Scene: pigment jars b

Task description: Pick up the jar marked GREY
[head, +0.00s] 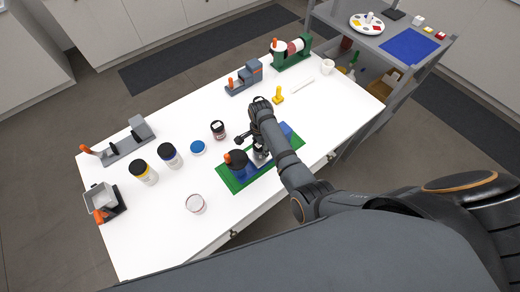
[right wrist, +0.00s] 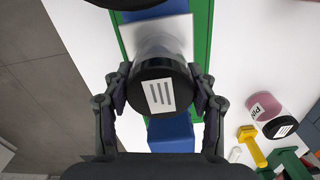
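A jar with a black lid and a pale, clear-looking body (right wrist: 160,45) is between the fingers of my right gripper (right wrist: 161,88). The lid carries a white label with dark lines that I cannot read. The fingers meet the lid on both sides with no visible gap. The jar is over a pale plate on the green and blue stand (head: 232,183). In the head view my right gripper (head: 258,146) partly hides this jar. I cannot tell whether the jar touches the plate. My left gripper is not in view.
A black round piece with an orange knob (head: 236,160) stands close beside the gripper. A yellow piece (head: 278,95) is behind.

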